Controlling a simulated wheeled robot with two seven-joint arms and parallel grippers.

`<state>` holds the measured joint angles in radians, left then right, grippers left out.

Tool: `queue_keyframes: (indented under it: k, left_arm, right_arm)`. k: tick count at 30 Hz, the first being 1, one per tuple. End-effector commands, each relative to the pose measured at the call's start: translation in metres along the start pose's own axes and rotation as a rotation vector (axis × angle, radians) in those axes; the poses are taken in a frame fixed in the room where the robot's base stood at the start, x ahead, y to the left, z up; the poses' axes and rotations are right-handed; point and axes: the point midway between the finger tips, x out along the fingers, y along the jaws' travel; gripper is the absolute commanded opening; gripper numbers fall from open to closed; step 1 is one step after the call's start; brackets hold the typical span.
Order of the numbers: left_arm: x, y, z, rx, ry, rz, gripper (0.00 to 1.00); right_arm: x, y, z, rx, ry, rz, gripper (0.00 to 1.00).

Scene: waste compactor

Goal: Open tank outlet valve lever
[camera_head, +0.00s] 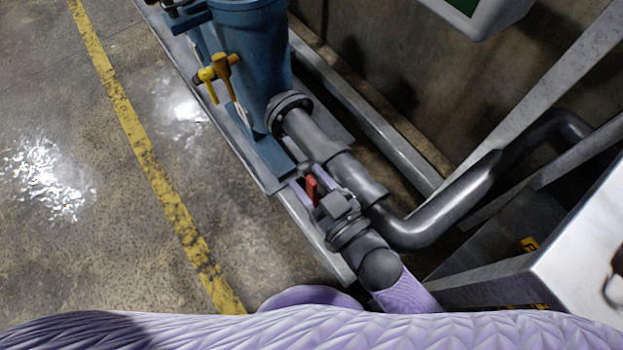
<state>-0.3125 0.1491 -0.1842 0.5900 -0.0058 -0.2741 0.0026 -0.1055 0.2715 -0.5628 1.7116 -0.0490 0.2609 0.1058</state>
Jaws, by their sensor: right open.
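The red valve lever (312,190) shows low in the middle of the view, beside the dark grey outlet pipe (320,135) that runs from the blue tank (252,60). My right gripper (313,181) reaches up from below and is open at the lever. Its fingers appear to lie on either side of the red lever; I cannot tell whether they touch it. The dark gripper body and wrist hide the lower part of the lever and its mount. My left gripper is not in view.
Yellow handles (218,74) stick out from the tank's left side. The pipe bends right through an elbow (410,230) near a metal frame and a light box (580,255). Open concrete floor (90,230) with a yellow line (150,165) lies left.

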Motion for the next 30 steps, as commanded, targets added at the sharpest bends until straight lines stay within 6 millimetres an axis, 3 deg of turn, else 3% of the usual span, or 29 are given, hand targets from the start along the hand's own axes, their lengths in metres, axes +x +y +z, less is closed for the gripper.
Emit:
queue_keyframes:
  k: [5,12,13,30]
  left_arm:
    - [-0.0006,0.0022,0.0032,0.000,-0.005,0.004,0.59]
    - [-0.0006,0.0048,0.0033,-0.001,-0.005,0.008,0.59]
    - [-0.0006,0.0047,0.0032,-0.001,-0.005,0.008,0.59]
    - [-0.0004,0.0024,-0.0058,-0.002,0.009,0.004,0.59]
  right_arm:
    - [0.0001,0.0000,-0.0005,0.000,0.000,0.000,0.51]
    - [-0.0002,0.0001,-0.0002,-0.001,-0.001,0.000,0.03]
    - [-0.0002,0.0001,-0.0002,-0.001,-0.001,0.000,0.00]
    - [-0.0005,0.0001,0.0003,-0.001,-0.002,0.000,0.00]
